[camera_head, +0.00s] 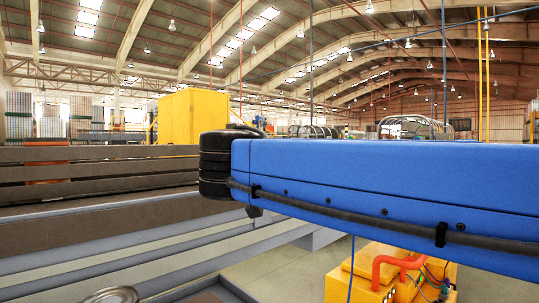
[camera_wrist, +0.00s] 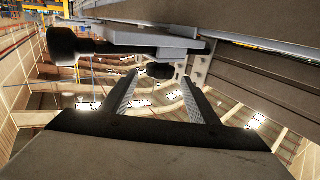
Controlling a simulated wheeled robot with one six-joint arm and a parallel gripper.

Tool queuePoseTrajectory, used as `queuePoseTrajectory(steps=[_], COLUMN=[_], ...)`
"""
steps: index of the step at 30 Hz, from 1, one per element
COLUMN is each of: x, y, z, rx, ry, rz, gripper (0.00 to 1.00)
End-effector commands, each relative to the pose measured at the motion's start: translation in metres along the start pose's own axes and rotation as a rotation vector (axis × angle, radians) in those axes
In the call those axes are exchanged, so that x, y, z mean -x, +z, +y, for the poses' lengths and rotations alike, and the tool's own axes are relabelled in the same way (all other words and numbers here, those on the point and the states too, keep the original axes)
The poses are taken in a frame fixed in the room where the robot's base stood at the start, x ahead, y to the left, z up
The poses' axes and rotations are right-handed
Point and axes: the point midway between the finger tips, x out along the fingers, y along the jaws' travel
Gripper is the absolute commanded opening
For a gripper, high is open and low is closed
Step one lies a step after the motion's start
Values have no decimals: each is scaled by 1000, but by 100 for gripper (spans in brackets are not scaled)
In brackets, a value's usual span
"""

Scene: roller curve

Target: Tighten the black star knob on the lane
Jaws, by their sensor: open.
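In the wrist view, my gripper (camera_wrist: 160,80) is open, with its two ribbed fingers apart. A small black knob (camera_wrist: 160,71) shows beyond the fingertips, in line with the gap, under a grey plate (camera_wrist: 150,38). I cannot make out a star shape on it or how far it is from the fingers. A larger black cylindrical part (camera_wrist: 62,46) on a dark rod is left of the fingers, beside the same plate. The gripper and the knobs do not show in the head view, where my blue arm crosses the right side.
Long grey and brown rails (camera_head: 100,160) run along the left in the head view. A yellow machine with an orange hose (camera_head: 385,265) stands below my arm. A yellow cabinet (camera_head: 195,115) stands farther back. Dark beams (camera_wrist: 265,80) fill the wrist view's right side.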

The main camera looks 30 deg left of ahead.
Motion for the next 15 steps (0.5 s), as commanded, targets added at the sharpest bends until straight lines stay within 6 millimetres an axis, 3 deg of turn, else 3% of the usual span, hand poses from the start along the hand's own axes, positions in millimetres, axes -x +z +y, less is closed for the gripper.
queuePoseTrajectory(steps=[15], x=[102], y=[-1], z=[0], rx=[-1], ry=[-4], rz=[1], gripper=[55])
